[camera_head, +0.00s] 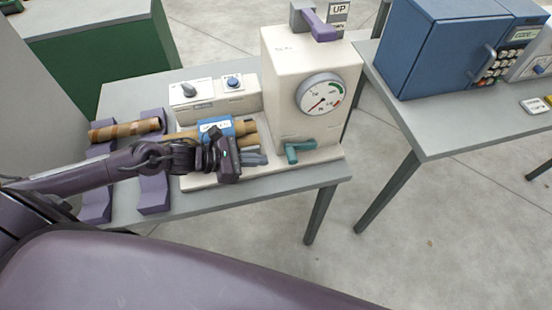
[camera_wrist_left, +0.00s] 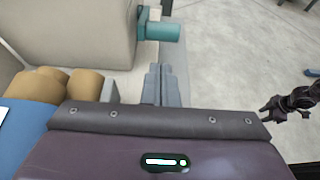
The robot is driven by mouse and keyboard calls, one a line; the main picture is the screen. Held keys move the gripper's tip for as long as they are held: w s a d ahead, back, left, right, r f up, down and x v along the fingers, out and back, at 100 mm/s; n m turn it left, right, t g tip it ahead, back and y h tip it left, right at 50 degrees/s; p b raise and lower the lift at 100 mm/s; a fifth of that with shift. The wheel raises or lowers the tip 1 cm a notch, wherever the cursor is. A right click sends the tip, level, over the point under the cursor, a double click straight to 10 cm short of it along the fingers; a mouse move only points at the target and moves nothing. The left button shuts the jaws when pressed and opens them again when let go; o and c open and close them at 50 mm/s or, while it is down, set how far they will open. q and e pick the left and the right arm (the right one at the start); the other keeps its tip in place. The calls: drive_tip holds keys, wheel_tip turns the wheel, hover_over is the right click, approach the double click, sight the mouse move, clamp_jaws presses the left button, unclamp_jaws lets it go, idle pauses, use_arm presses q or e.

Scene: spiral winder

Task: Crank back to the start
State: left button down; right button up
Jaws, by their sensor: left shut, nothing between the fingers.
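The teal crank (camera_head: 300,151) sits low on the front of the cream winder (camera_head: 285,65). It also shows in the left wrist view (camera_wrist_left: 160,31), beyond my fingertips. My left gripper (camera_head: 262,159) is shut and empty, just left of the crank and apart from it; its two grey fingers (camera_wrist_left: 161,85) lie side by side in the wrist view. Brown tubes (camera_head: 250,135) with a blue piece (camera_head: 216,128) over them lie behind the gripper, partly hidden by it. A dark jointed part at the right edge of the wrist view may be my right gripper (camera_wrist_left: 268,108); its jaws are unclear.
The winder has a round dial (camera_head: 320,93) and a purple lever (camera_head: 320,25) beside an UP sign. A control box (camera_head: 214,95) stands left of it. A brown roll (camera_head: 125,129) lies on purple cradles (camera_head: 154,188). A blue cabinet (camera_head: 430,45) stands on the right table.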

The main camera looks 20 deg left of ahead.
use_arm(q)
drive_tip(key=x, duration=0.4)
drive_tip(key=shift+w+r+p, duration=0.1)
drive_tip(key=shift+r+p, duration=0.05)
drive_tip(key=shift+p, duration=0.25)
drive_tip(key=shift+w+d+f, duration=0.3)
drive_tip(key=shift+d+f, duration=0.1)
drive_tip(key=shift+d, duration=0.15)
use_arm(e)
drive_tip(key=shift+d+r, duration=0.5)
drive_tip(key=shift+r, duration=0.05)
use_arm(q)
drive_tip(key=shift+w+d+r+b, duration=0.15)
drive_tip(key=shift+r+b, duration=0.35)
drive_tip(key=shift+r, duration=0.2)
drive_tip(key=shift+d, duration=0.1)
use_arm(e)
drive_tip(key=shift+f, duration=0.45)
use_arm(q)
drive_tip(key=shift+r, duration=0.1)
